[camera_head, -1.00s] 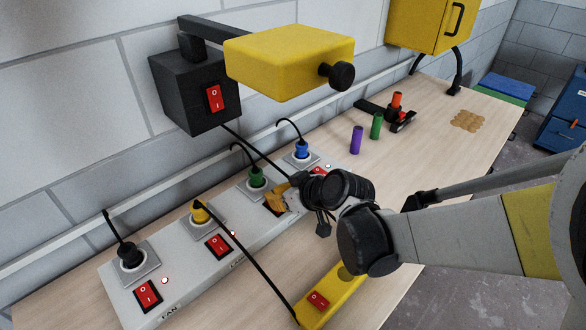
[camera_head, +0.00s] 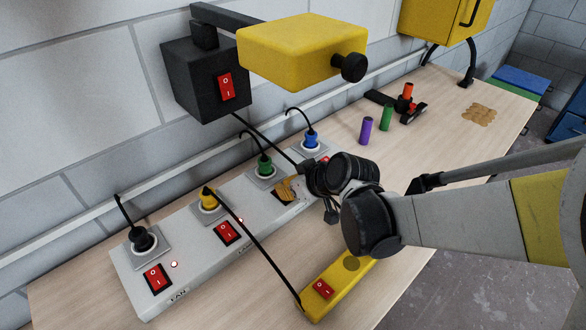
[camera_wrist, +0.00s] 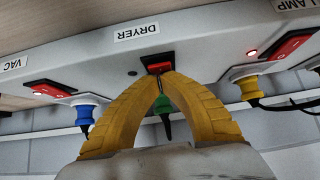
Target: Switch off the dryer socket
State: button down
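The dryer socket, with a green plug (camera_head: 264,168), is in the grey socket strip (camera_head: 190,255); the plug (camera_wrist: 165,105) also shows in the wrist view. The DRYER label (camera_wrist: 137,33) is readable there. The red dryer switch (camera_wrist: 158,67) shows just beyond my fingertips, which partly cover it. The small indicator (camera_wrist: 132,73) beside it looks dark. My gripper (camera_wrist: 160,78) has its yellow fingers shut, tips together at the switch, holding nothing. I cannot tell if they touch it. In the head view my gripper (camera_head: 290,188) hides most of this switch.
The lamp switch (camera_head: 227,233) and fan switch (camera_head: 157,278) have lit red indicators. The VAC switch (camera_wrist: 50,88) is on the other side. A yellow box (camera_head: 335,288) with a switch lies in front; its black cable reaches the yellow plug (camera_head: 208,200). A yellow lamp head (camera_head: 300,50) overhangs.

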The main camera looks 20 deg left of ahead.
jog(key=shift+s+d, duration=0.15)
jog(key=shift+d, duration=0.1)
jog(key=r+p, duration=0.2)
jog(key=r, duration=0.1)
jog(key=r+p, duration=0.2)
jog(key=shift+a+r, duration=0.1)
jog(key=shift+a, duration=0.25)
jog(key=p+v, duration=0.2)
jog(key=v, duration=0.7)
jog(key=shift+r+p, duration=0.3)
jog(key=shift+p, duration=0.05)
